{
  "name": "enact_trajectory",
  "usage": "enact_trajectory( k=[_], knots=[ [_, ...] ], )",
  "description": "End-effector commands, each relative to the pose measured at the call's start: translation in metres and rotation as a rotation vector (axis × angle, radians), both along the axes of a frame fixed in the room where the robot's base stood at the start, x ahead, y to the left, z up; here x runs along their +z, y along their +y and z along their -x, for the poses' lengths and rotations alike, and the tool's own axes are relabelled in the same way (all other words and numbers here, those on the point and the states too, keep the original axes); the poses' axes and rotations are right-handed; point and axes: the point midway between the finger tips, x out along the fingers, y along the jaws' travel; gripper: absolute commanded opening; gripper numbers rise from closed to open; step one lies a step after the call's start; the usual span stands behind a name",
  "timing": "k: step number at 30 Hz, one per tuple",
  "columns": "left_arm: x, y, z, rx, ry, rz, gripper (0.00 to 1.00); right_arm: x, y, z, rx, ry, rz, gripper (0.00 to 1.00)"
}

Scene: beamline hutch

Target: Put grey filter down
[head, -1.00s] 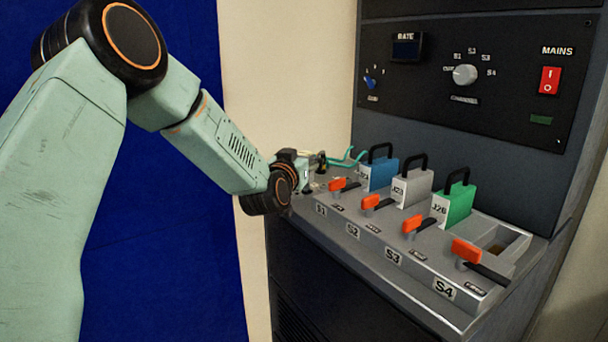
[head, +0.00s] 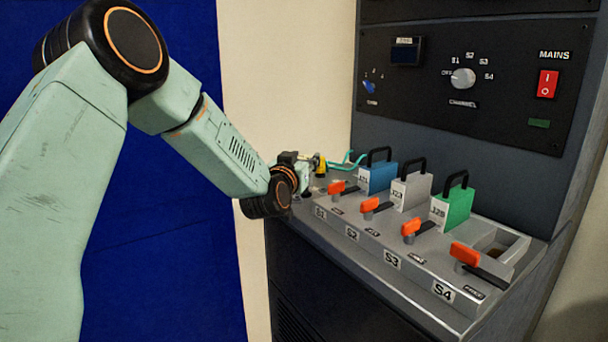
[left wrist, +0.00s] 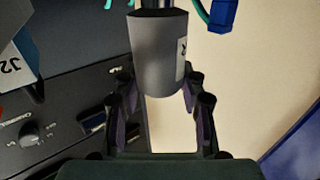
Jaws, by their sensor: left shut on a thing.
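The grey filter (head: 411,190), a block with a black handle, stands upright in the console between the blue filter (head: 378,177) and the green filter (head: 452,208). My left gripper (head: 311,168) is at the console's far left end, apart from the grey filter. In the left wrist view, my left gripper (left wrist: 158,80) is shut on a grey cylinder (left wrist: 157,50) with a white label on its side. The cylinder's upper end is cut by the picture edge. The head view hardly shows it. My right gripper is in neither view.
Orange-handled levers (head: 411,226) line the console front (head: 352,232). An empty slot (head: 500,240) lies right of the green filter. Teal cables (head: 346,160) lie behind my left gripper. A black panel (head: 470,100) with knobs and a red switch rises behind.

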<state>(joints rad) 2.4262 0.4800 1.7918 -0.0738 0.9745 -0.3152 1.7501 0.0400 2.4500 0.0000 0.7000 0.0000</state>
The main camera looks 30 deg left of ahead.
Motion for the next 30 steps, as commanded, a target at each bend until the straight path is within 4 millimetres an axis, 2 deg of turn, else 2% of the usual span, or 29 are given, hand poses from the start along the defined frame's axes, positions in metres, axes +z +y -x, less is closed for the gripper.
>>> enact_trajectory(
  k=[5, 8, 15, 21, 25, 30],
  knots=[
    [0.002, 0.0, 0.0, 0.0, -0.002, -0.001, 0.01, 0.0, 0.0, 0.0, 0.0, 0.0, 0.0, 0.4],
    [0.01, 0.0, 0.0, 0.0, -0.003, -0.001, 0.01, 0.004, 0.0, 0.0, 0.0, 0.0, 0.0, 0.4],
    [0.057, 0.0, 0.0, 0.0, -0.005, 0.0, 0.01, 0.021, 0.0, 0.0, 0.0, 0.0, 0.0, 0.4],
    [0.089, 0.0, 0.0, 0.0, -0.004, -0.001, 0.01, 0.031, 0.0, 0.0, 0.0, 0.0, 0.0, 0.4],
    [0.098, 0.0, 0.0, 0.0, -0.002, 0.0, 0.01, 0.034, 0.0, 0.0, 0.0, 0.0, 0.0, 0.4],
    [0.101, 0.0, 0.0, 0.0, -0.002, -0.001, 0.01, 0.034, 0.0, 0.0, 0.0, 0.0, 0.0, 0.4]
  ],
)
